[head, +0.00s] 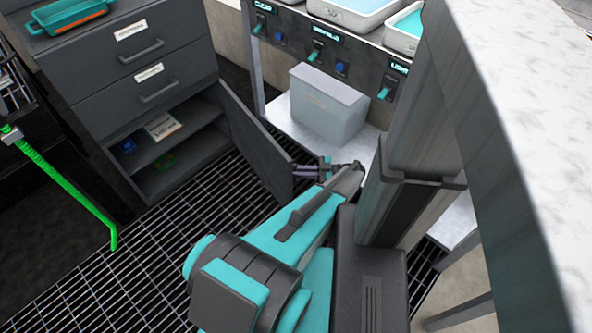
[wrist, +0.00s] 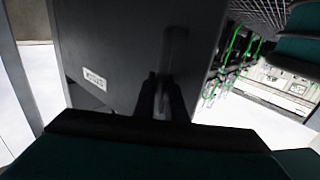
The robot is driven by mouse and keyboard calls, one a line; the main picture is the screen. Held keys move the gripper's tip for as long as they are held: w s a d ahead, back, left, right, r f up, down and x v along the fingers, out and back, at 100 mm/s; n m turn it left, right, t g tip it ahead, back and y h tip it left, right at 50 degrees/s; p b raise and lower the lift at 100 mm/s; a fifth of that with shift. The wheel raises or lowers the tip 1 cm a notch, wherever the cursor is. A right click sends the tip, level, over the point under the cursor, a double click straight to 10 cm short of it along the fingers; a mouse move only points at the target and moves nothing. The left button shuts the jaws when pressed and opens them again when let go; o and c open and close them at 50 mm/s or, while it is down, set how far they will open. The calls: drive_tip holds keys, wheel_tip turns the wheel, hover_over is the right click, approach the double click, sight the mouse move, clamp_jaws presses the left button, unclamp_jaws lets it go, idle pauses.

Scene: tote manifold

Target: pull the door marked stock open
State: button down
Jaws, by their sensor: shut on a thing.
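The dark grey door (head: 250,140) of the cabinet's lower compartment stands swung wide open, its free edge out over the grating. My gripper (head: 318,170) is at the free edge of the door, on its outer face. In the wrist view the door (wrist: 120,40) fills the middle and carries a small white label (wrist: 95,79), too small and turned to read surely. My gripper's dark fingers (wrist: 162,82) are shut on the upright door handle (wrist: 174,48). The grip itself is partly in shadow.
The open compartment (head: 165,150) holds a shelf with a white card (head: 162,125) and small blue and green items. Two closed drawers are above. A grey box (head: 328,105) stands on a low shelf right of the door.

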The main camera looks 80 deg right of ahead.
drive_tip(key=shift+w+d, duration=0.1)
drive_tip(key=shift+d, duration=0.05)
drive_tip(key=c, duration=1.8)
unclamp_jaws()
drive_tip(key=s+p, duration=0.4)
drive_tip(key=s, duration=0.1)
drive_tip(key=s+p, duration=0.1)
drive_tip(key=s, duration=0.1)
drive_tip(key=shift+s+d+r+p, duration=0.1)
drive_tip(key=shift+s+d+p, duration=0.1)
drive_tip(key=shift+d+p, duration=0.2)
drive_tip(key=shift+a, duration=0.1)
